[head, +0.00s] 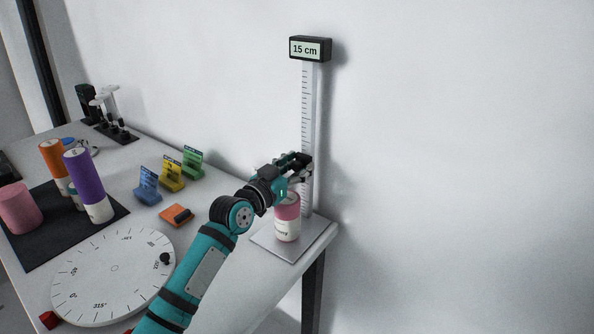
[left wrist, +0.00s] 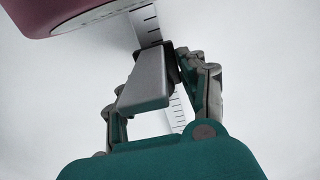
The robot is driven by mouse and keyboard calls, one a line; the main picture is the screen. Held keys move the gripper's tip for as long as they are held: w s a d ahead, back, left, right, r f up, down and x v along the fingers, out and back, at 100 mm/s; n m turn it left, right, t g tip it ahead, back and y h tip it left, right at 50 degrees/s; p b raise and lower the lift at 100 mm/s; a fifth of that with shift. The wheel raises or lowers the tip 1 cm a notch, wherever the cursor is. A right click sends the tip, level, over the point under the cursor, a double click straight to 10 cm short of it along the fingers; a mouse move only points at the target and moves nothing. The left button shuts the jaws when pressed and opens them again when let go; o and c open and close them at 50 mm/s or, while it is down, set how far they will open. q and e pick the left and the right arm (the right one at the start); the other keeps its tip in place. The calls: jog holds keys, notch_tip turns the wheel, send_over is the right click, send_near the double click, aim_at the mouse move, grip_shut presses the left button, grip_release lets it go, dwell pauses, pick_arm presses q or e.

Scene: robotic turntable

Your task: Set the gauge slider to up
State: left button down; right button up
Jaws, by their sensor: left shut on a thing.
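The height gauge (head: 307,95) is an upright ruled scale at the table's right corner, with a display (head: 305,49) on top reading 15 cm. My left gripper (head: 301,167) is at the scale, above a pink-topped canister (head: 287,220) standing on the gauge's base plate (head: 265,242). In the left wrist view, the fingers are shut on the grey gauge slider (left wrist: 145,78), beside the ruled scale (left wrist: 148,28). In the head view my gripper mostly hides the slider. The canister's pink part (left wrist: 55,15) also shows at the wrist view's upper left. My right gripper is not in view.
A white round turntable (head: 95,285) lies at the front left. Orange (head: 52,158) and purple (head: 82,175) canisters and a pink one (head: 18,210) stand on a black mat (head: 40,245). Colored card holders (head: 172,175) stand mid-table. The wall is close behind the gauge.

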aim_at(307, 101)
pick_arm(q)
notch_tip(307, 101, up, 14)
jog(key=p, duration=0.7)
jog(key=shift+r+p, duration=0.15)
jog(key=shift+p, duration=0.2)
jog(key=shift+r, duration=0.6)
jog(key=c, duration=1.1)
grip_release()
jog(key=shift+o, duration=0.2)
jog(key=shift+s+a+f, duration=0.3)
jog(key=v, duration=1.1)
jog(key=shift+r, duration=0.15)
